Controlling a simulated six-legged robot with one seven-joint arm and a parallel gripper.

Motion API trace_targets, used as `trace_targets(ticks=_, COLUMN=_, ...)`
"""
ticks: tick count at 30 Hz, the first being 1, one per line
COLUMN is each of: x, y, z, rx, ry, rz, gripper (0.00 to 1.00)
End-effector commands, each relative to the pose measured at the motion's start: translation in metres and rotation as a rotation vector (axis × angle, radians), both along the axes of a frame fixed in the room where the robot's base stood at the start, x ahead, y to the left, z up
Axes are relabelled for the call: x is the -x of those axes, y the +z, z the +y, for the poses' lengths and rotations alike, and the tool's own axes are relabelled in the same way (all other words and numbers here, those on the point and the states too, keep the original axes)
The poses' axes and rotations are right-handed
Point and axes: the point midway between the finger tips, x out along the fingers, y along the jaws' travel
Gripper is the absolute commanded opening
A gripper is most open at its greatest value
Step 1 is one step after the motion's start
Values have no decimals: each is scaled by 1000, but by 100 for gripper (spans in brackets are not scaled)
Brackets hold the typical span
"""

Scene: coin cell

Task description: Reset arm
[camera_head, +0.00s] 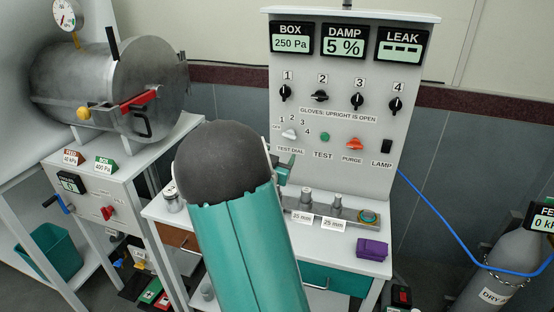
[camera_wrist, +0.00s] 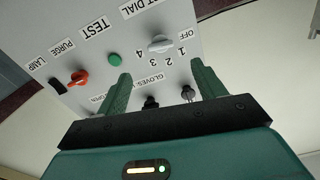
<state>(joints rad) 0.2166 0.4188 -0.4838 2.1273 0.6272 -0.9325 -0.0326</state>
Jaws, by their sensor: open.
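My gripper (camera_wrist: 161,88) shows in the wrist view with its two green fingers spread apart and nothing between them. Beyond the fingers is the control panel, seen upside down, with the white test dial (camera_wrist: 160,44), the green test button (camera_wrist: 115,59) and the orange purge knob (camera_wrist: 79,78). In the head view my teal arm with its dark rounded joint rises in front of the panel (camera_head: 340,60). It hides most of my gripper; only a small green part shows beside the arm, near the test dial (camera_head: 289,134). Whether a finger touches the panel cannot be told.
A steel chamber (camera_head: 110,92) with a red-handled door stands at the left. Below the panel, a bench (camera_head: 345,262) holds small metal weights and a purple cloth (camera_head: 372,249). A grey gas cylinder (camera_head: 497,270) with a blue hose (camera_head: 440,222) stands at the right.

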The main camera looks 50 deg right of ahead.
Motion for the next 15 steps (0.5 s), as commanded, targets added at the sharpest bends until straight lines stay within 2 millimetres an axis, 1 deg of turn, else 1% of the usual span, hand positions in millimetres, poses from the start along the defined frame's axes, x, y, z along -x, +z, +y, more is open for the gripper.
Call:
trace_targets(ticks=1, x=2, y=0, z=6, rx=0, ry=2, rz=0, gripper=69)
trace_targets(ticks=4, x=5, y=0, z=12, rx=0, ry=0, rz=0, gripper=69)
trace_targets(ticks=15, x=6, y=0, z=13, rx=0, ry=0, rz=0, gripper=69)
